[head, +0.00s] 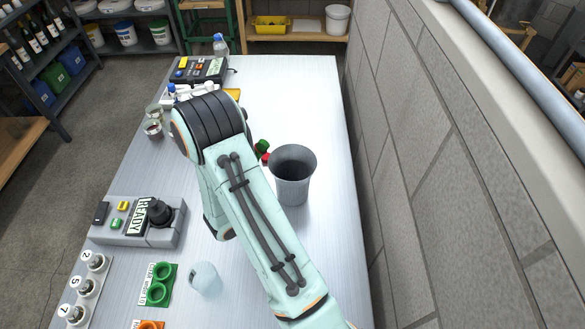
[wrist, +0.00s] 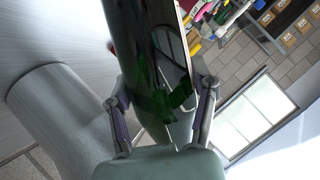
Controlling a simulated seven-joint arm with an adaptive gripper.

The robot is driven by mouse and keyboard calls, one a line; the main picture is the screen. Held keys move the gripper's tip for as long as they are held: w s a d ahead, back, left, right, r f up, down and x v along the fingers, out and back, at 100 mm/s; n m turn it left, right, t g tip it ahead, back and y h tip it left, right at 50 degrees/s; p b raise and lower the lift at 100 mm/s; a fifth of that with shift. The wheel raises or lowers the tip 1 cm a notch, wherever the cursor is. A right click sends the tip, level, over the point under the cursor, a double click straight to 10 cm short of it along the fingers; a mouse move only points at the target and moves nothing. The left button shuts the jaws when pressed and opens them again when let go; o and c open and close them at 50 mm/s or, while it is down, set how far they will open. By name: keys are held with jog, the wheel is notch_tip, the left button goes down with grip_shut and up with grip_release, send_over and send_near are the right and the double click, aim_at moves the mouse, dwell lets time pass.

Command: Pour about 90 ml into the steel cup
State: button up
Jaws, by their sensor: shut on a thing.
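The grey steel cup (head: 293,183) stands upright on the table, just right of my arm in the head view. Its mouth is open and the inside looks dark; I cannot see any liquid level. A large grey rounded surface at the left of the wrist view (wrist: 45,115) looks like the same cup. My gripper (wrist: 160,88) is shut on a dark green glass bottle (wrist: 150,50), with one finger on each side. In the head view my arm hides the gripper and most of the bottle. A small green and red piece (head: 263,147) shows beside the cup. The bottle's mouth and any stream are not visible.
A pale translucent vessel (head: 204,279) is near my arm. Jars (head: 153,128) stand farther back. A block wall (head: 440,180) borders the right.

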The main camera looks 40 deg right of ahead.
jog(key=shift+f+n+g, duration=0.3)
jog(key=shift+f, duration=0.65)
jog(key=shift+n+h+b, duration=0.3)
jog(key=shift+h, duration=0.3)
jog(key=shift+s+d+r+n+g+h+b, duration=0.1)
jog(key=shift+d+n+g+h+b, duration=0.2)
jog(key=shift+n+g+h, duration=0.4)
jog(key=shift+s+d+n+h+b, duration=0.2)
jog(key=shift+d+n+h+b, duration=0.1)
jog(key=shift+n+h+b, duration=0.3)
